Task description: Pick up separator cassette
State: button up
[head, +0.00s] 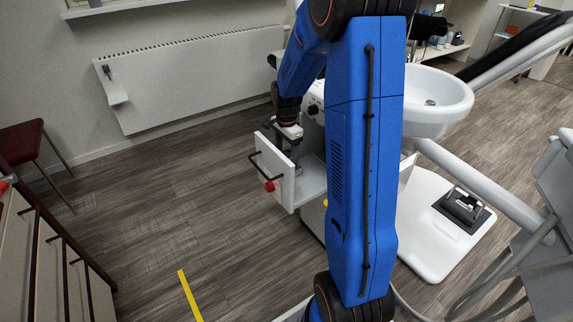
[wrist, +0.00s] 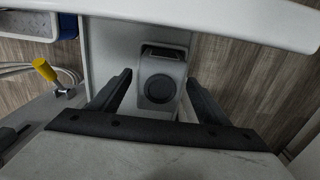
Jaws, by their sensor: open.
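The separator cassette (wrist: 160,82) is a grey block with a round dark disc on its face and a handle-like loop at its top in the picture. It sits in an open white drawer (head: 313,180). My gripper (wrist: 158,90) is open, its two dark fingers on the left and right of the cassette. In the wrist view a gap shows on each side, so I see no contact. In the head view my gripper (head: 294,152) points down into the drawer, and the cassette cannot be made out clearly there.
A yellow-handled valve (wrist: 45,70) is left in the wrist view. A white basin (head: 440,98) stands right of my arm. Floor left of the drawer is clear.

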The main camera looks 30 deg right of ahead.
jog(key=shift+c, duration=0.3)
jog(key=c, duration=1.4)
jog(key=shift+r, duration=0.1)
jog(key=shift+c, duration=0.2)
